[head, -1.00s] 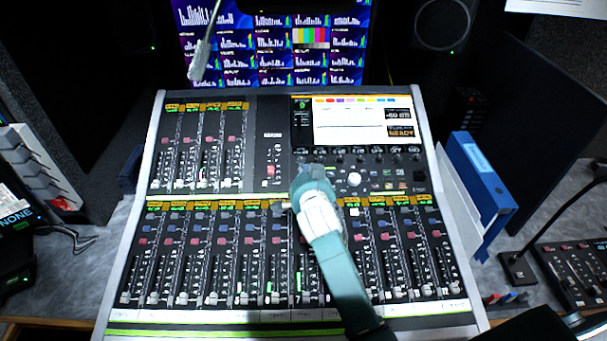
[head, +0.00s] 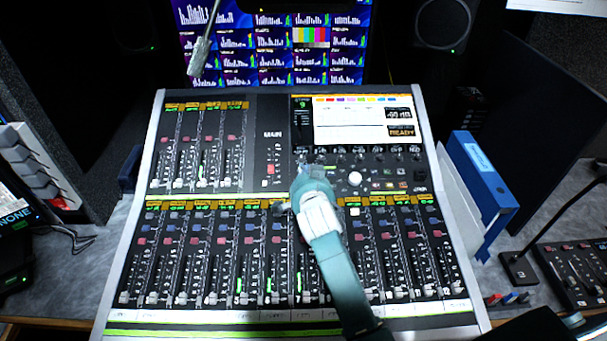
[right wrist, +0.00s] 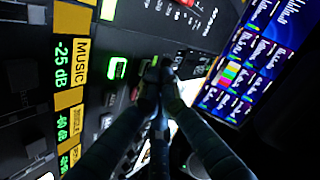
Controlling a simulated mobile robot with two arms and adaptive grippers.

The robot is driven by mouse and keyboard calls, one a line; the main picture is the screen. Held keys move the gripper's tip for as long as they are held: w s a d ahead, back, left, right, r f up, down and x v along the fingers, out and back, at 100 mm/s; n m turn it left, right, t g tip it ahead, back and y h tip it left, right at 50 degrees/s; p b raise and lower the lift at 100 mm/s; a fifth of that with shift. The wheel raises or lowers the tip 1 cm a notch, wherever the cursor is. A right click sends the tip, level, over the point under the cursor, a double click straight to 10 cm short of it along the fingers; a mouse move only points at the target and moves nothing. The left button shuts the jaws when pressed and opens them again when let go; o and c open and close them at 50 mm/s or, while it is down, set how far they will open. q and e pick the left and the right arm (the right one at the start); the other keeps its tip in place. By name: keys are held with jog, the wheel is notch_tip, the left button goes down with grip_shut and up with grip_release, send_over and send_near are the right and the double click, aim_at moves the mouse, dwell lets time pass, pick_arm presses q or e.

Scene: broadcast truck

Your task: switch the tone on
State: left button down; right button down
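The mixing console (head: 272,118) fills the middle of the head view, with its bright screen (head: 350,128) at the upper right. My right gripper (head: 306,186) is over the console's middle, below the screen, and its hand hides the controls under it. In the right wrist view my right gripper's fingers (right wrist: 154,72) are together and empty, at the dark panel. I cannot read which control is the tone. My left gripper is not in view.
A gooseneck microphone (head: 200,58) hangs in front of the multiview monitor (head: 240,50). Blue and white binders (head: 478,180) stand right of the console, with a smaller control panel (head: 575,270) beyond. Faders fill the console's lower half. A yellow MUSIC label (right wrist: 83,58) shows in the wrist view.

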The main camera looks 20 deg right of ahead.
jog(key=shift+w+d+f+b, duration=0.1)
jog(key=shift+f+b, duration=0.2)
jog(key=shift+f, duration=0.05)
dwell(0.5)
dwell(0.3)
jog(key=shift+s+r+p, duration=0.3)
jog(key=shift+r+p, duration=0.5)
